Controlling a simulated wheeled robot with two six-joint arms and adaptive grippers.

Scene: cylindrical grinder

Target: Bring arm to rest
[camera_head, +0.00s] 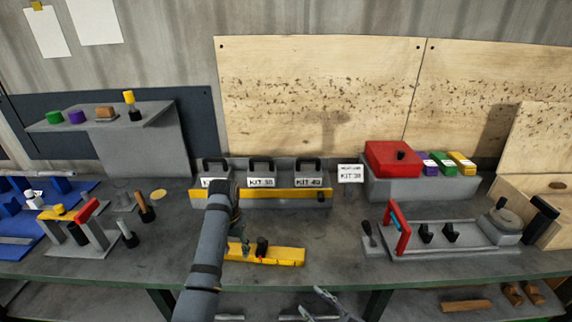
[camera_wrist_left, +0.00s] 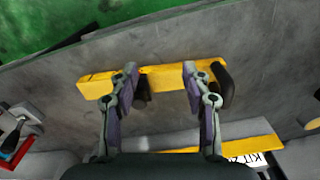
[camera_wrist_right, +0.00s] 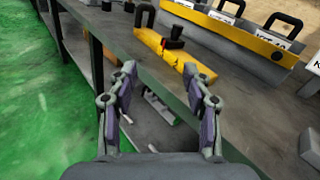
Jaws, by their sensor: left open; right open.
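My left arm reaches over the bench in the head view, and its wrist hides most of the left gripper. In the left wrist view the left gripper (camera_wrist_left: 160,72) is open, with its fingers apart above or in front of a yellow bar (camera_wrist_left: 98,88). Nothing is clearly held; I cannot tell whether a finger touches the bar. The yellow bar with dark knobs also shows in the head view (camera_head: 285,256). My right gripper (camera_head: 325,303) is open and empty near the bench's front edge; it also shows in the right wrist view (camera_wrist_right: 160,70).
A grey kit rack with a yellow front strip (camera_head: 285,195) stands behind the yellow bar. A grey fixture with a red handle (camera_head: 402,234) is at the right. A red box (camera_head: 390,158) stands at the back. A small stand (camera_head: 80,245) and tools are at the left.

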